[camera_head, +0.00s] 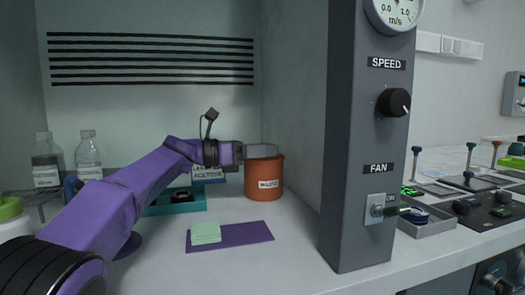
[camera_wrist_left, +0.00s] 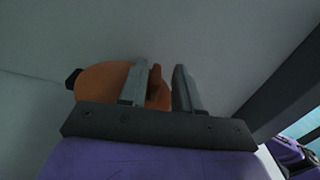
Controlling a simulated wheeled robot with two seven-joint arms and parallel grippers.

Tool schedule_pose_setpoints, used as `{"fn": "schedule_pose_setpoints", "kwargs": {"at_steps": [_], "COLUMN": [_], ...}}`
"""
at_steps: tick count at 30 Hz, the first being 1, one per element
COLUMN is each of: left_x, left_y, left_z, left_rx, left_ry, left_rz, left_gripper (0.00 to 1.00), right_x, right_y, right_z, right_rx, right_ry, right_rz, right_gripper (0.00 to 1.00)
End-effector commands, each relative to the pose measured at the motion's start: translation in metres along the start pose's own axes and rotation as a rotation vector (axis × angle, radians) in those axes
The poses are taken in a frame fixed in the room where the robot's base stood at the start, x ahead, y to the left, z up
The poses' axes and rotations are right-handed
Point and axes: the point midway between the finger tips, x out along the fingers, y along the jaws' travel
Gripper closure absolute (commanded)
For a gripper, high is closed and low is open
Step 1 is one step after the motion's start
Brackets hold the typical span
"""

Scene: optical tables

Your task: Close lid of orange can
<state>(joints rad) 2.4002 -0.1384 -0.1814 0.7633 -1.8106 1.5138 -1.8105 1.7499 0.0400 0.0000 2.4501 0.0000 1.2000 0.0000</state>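The orange can (camera_head: 264,183) with a white label stands upright on the bench, near the grey side wall. My left arm reaches in from the left, and its gripper (camera_head: 262,151) is at the can's top rim in the head view, hiding part of the top. In the left wrist view, the two grey fingers of the left gripper (camera_wrist_left: 166,88) are apart. An orange rounded surface of the can (camera_wrist_left: 100,84) shows beside and behind the left finger, and an orange-brown part shows between the fingers. I cannot tell how the lid stands or whether a finger touches it. My right gripper is not in view.
A purple mat (camera_head: 245,235) with a green pad stack (camera_head: 206,232) lies in front of the can. A teal tray (camera_head: 178,201) is left of it. Bottles (camera_head: 88,156) stand far left. A grey control pillar (camera_head: 362,150) rises on the right.

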Motion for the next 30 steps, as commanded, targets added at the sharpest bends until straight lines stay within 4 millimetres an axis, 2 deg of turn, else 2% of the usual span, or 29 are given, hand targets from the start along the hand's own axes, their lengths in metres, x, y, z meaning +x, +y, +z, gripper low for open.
{"fn": "schedule_pose_setpoints", "kwargs": {"at_steps": [8,11,18,21,24,30], "left_x": [-0.007,-0.025,-0.082,-0.097,-0.104,-0.105], "left_y": [0.003,0.004,0.001,0.000,-0.001,-0.002], "left_z": [-0.005,-0.005,-0.003,-0.002,-0.001,0.000], "left_rx": [-0.005,-0.005,-0.003,-0.001,0.000,0.001], "left_ry": [0.005,0.004,0.002,0.002,0.002,0.002], "left_rz": [0.007,0.010,0.008,0.006,0.003,0.001], "left_gripper": [0.64,0.64,0.64,0.64,0.64,0.64], "right_x": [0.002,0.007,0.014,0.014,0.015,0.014], "right_y": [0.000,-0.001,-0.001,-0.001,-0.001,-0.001], "right_z": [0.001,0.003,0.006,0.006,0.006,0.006], "right_rx": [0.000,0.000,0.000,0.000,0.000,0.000], "right_ry": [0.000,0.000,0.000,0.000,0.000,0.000], "right_rz": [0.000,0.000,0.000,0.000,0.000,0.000], "right_gripper": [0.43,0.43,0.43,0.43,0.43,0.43]}}
